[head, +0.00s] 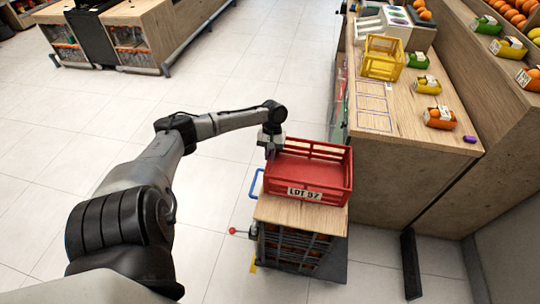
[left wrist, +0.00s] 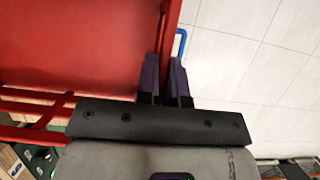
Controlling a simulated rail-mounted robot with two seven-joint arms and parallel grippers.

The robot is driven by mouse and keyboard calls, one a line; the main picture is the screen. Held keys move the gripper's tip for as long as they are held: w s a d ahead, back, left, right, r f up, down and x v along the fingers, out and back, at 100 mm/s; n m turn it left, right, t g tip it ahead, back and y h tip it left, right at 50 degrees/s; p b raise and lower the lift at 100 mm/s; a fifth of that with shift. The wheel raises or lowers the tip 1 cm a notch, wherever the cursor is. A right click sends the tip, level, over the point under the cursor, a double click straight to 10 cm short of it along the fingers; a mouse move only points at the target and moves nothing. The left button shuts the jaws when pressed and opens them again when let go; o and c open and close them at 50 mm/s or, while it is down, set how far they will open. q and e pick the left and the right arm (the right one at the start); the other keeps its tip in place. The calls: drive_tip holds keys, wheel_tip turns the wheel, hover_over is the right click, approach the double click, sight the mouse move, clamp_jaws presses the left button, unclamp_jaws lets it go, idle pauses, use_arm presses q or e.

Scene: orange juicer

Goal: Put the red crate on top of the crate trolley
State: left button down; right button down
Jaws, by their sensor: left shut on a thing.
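The red crate (head: 306,180), labelled "LOT 37", is at the wooden top of the crate trolley (head: 300,215), toward its far part. The near strip of the top is bare. I cannot tell whether the crate rests on the top or hangs just above it. My left gripper (head: 272,152) is shut on the crate's left wall near its far corner. In the left wrist view, the fingers (left wrist: 165,80) pinch the red wall, with the crate's inside (left wrist: 75,45) to the left. The crate looks empty and roughly level. My right gripper is not in view.
The trolley has a blue handle (head: 256,184) on its left and oranges behind its slatted side. A wooden counter (head: 405,170) stands close to the right, with a yellow crate (head: 383,57) and small fruit baskets (head: 440,117). The tiled floor (head: 215,215) to the left is clear.

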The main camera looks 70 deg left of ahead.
use_arm(q)
drive_tip(key=c, duration=1.2)
unclamp_jaws()
drive_tip(key=shift+c, duration=0.2)
drive_tip(key=shift+r, duration=0.1)
drive_tip(key=p+v, duration=0.1)
drive_tip(key=v, duration=1.1)
drive_tip(key=shift+a, duration=0.1)
